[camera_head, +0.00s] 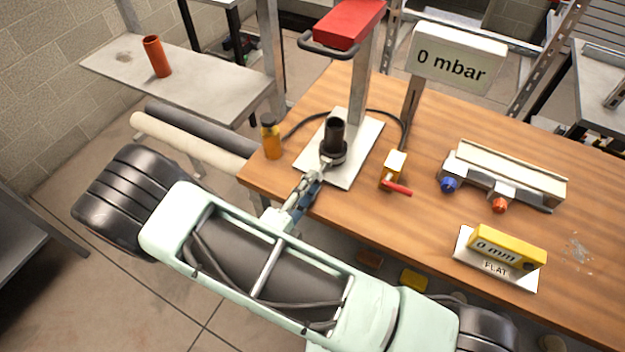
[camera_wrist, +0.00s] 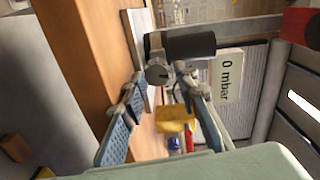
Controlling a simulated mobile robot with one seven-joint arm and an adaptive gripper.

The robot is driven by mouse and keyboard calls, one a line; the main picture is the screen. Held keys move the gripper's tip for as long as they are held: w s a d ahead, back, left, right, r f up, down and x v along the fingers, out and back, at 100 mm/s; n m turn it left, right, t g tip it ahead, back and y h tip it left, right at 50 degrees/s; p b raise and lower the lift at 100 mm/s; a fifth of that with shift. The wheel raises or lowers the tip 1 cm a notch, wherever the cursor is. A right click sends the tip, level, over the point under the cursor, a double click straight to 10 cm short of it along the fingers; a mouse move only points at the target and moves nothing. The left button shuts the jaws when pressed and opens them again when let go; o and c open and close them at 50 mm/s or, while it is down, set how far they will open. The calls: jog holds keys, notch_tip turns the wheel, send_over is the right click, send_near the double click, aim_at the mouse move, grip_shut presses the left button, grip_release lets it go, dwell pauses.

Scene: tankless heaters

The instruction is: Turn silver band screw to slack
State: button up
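A silver band with a round slotted screw head (camera_wrist: 158,75) sits at the foot of a short black pipe (camera_wrist: 188,43) in the wrist view. In the head view the black pipe (camera_head: 335,133) stands upright on a white plate (camera_head: 366,140), and the band (camera_head: 335,158) circles its lower end. My gripper (camera_wrist: 161,77) is open, its fingertips on either side of the screw head. I see small gaps there, though contact is hard to judge. In the head view my gripper (camera_head: 322,170) reaches in from the front, and its tips partly hide the screw.
A red-topped post (camera_head: 361,75) rises behind the pipe. An orange bottle (camera_head: 271,140) stands left, a yellow valve with red lever (camera_head: 394,168) right. A "0 mbar" display (camera_head: 455,58), a manifold (camera_head: 510,178) and a yellow "0 mm" gauge (camera_head: 505,248) are farther right.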

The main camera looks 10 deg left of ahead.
jog(key=v, duration=0.6)
jog(key=shift+s+a, duration=0.25)
jog(key=shift+s, duration=0.1)
